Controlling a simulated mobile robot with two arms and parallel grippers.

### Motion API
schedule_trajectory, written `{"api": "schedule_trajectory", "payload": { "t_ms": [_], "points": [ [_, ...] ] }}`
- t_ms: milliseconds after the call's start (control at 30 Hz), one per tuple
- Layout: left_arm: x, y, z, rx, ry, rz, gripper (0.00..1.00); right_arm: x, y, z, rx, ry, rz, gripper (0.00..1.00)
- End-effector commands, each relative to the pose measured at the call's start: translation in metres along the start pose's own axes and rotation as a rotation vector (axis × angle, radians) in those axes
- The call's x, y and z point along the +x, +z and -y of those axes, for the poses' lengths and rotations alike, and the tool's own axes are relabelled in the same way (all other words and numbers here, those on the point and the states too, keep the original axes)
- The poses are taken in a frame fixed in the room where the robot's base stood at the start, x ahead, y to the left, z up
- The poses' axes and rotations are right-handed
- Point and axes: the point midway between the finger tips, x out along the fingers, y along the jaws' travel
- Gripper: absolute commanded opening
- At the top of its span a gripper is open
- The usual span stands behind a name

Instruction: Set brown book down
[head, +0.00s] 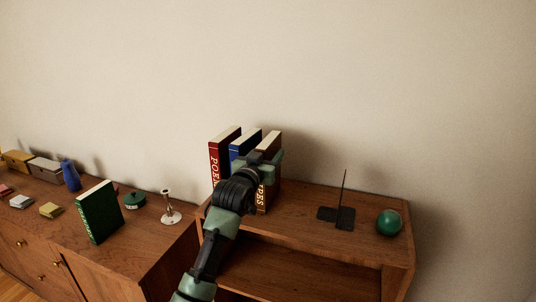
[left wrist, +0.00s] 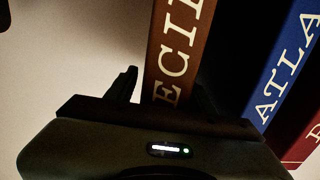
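The brown book (head: 273,142) stands upright at the right end of a row of books on the wooden shelf unit, beside the blue book (head: 246,142). Its base appears to be on the shelf top. My left gripper (head: 268,160) is at the book's upper part and hides some of its spine. In the left wrist view the brown book's lettered spine (left wrist: 176,60) lies between the two fingers of my left gripper (left wrist: 165,90). A narrow gap shows beside the left finger, so the gripper looks open around the book. My right gripper is out of view.
A red book (head: 222,147) stands left of the blue one. A black bookend (head: 342,212) and a green ball (head: 389,222) are on the shelf's right side. The lower cabinet at left holds a green book (head: 98,212), a candlestick (head: 169,208) and a blue vase (head: 71,175).

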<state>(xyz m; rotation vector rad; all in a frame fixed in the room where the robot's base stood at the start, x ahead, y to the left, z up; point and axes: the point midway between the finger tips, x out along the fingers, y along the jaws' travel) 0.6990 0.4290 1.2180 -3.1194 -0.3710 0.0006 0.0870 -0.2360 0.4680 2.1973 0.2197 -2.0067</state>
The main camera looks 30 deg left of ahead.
Motion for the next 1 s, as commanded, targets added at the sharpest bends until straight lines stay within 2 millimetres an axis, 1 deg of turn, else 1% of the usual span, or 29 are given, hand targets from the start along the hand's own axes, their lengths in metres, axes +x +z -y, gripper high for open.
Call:
{"api": "schedule_trajectory", "payload": {
  "t_ms": [333, 433, 567, 800, 900, 1000],
  "points": [
    [-0.001, -0.003, 0.000, 0.000, 0.000, -0.001, 0.53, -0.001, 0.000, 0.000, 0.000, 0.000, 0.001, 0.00],
    [-0.010, -0.001, 0.000, 0.001, 0.001, -0.001, 0.53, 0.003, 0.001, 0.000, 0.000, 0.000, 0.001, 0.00],
    [-0.031, 0.000, 0.000, 0.001, 0.000, -0.002, 0.53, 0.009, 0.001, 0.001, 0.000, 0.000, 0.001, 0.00],
    [-0.080, 0.000, 0.000, 0.001, 0.000, -0.002, 0.53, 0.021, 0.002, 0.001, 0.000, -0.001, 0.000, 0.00],
    [-0.097, 0.000, 0.000, 0.001, 0.001, -0.001, 0.53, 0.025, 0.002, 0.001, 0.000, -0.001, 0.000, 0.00],
    [-0.109, -0.001, 0.000, 0.000, 0.001, -0.001, 0.53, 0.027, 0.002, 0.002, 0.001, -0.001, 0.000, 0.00]
  ]
}}
